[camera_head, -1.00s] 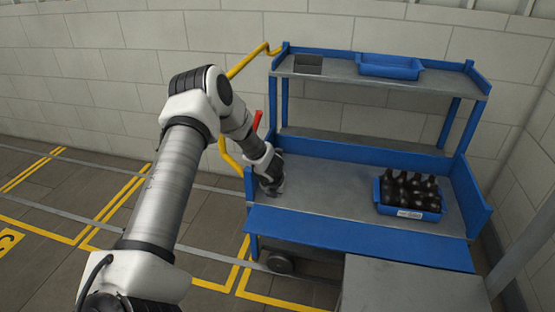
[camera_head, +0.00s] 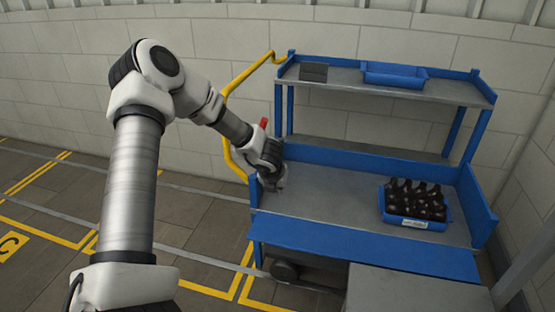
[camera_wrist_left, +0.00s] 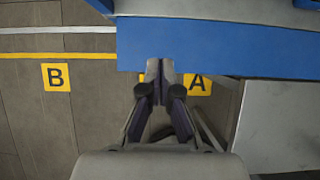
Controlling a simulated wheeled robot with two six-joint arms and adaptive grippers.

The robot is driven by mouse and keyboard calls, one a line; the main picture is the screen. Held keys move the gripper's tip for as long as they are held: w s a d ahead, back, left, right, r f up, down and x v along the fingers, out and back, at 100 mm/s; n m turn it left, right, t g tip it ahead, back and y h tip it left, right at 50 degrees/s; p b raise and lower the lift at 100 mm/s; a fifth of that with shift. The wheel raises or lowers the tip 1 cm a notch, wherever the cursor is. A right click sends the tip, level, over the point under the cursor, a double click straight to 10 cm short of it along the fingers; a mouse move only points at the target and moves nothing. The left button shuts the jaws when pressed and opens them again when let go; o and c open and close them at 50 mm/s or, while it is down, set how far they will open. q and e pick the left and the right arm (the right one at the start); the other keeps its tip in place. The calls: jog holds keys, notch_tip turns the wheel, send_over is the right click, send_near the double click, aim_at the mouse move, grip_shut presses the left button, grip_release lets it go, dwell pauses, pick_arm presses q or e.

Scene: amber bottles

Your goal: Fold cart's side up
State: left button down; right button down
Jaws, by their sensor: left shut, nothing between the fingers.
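The blue-and-grey cart (camera_head: 335,190) stands against the wall. Its long blue front side (camera_head: 365,248) hangs folded outward and down along the deck's front edge. This side also fills the upper part of the left wrist view (camera_wrist_left: 220,45). My left gripper (camera_head: 275,186) is at the deck's left end, by the left end wall. In the wrist view the left gripper (camera_wrist_left: 160,72) is shut and empty, its tips overlapping the side's lower edge in the picture. I cannot tell whether they touch it. My right gripper is not in view.
A blue crate of amber bottles (camera_head: 415,222) stands on the deck's right. An empty blue tray (camera_head: 393,75) and a dark box (camera_head: 313,71) sit on the upper shelf. A yellow rail (camera_head: 228,125) runs along the cart's left. A grey surface (camera_head: 415,290) adjoins the front right.

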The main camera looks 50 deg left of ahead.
pick_arm(q)
jog(key=shift+s+d+r, duration=0.15)
jog(key=shift+s+r, duration=0.05)
jog(key=shift+r, duration=0.25)
jog(key=shift+f, duration=0.1)
